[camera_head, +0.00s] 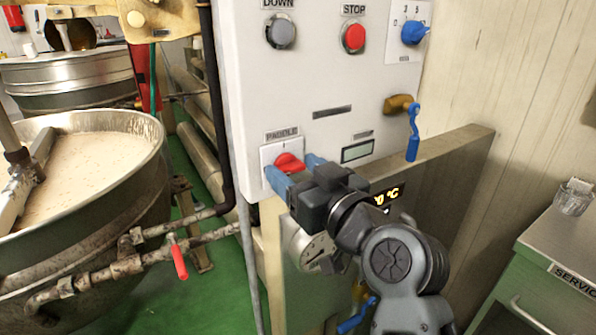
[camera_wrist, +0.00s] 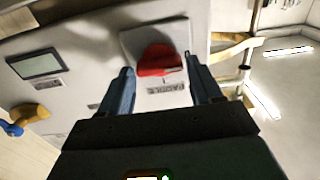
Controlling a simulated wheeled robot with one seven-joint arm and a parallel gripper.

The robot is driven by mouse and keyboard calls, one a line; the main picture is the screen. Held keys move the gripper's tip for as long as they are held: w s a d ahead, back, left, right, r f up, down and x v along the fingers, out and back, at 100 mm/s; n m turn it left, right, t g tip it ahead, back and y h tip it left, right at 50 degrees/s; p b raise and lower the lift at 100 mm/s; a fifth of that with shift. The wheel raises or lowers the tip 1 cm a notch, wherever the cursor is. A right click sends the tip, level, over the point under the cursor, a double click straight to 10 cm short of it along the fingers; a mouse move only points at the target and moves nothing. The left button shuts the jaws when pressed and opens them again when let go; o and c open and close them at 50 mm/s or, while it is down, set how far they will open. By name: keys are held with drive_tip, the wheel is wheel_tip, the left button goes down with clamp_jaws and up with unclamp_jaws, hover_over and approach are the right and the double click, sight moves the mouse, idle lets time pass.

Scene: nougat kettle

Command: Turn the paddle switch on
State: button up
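The paddle switch (camera_head: 288,162) is a red rotary knob on a white square plate, low on the left of the white control panel, under a label reading PADDLE. It also shows in the wrist view (camera_wrist: 159,60), between my fingers. My gripper (camera_head: 292,172) is at the switch, its blue fingers open on either side of the knob. In the wrist view my gripper (camera_wrist: 160,78) shows a gap between each finger and the knob. The knob's exact setting is hard to read.
Above on the panel (camera_head: 300,85) are a grey DOWN button (camera_head: 281,31), a red STOP button (camera_head: 353,37) and a blue dial (camera_head: 413,32). A blue-handled valve (camera_head: 412,135) sticks out at right. A large kettle (camera_head: 90,190) with pipes stands left.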

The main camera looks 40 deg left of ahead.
drive_tip(key=c, duration=0.7)
drive_tip(key=shift+m, duration=0.4)
drive_tip(key=m+p, duration=0.1)
drive_tip(key=m, duration=0.1)
drive_tip(key=m+p, duration=0.1)
drive_tip(key=shift+w+r+m, duration=0.15)
drive_tip(key=shift+m, duration=0.25)
drive_tip(key=m+p, duration=0.3)
drive_tip(key=m, duration=0.2)
drive_tip(key=shift+w+d, duration=0.1)
drive_tip(key=m+p, duration=0.1)
drive_tip(key=m, duration=0.1)
drive_tip(key=m+p, duration=0.2)
drive_tip(key=m, duration=0.1)
drive_tip(key=shift+f+m, duration=0.2)
drive_tip(key=shift+m, duration=0.1)
drive_tip(key=shift+f+m+p, duration=0.2)
drive_tip(key=shift+m+p, duration=0.6)
drive_tip(key=shift+m, duration=0.6)
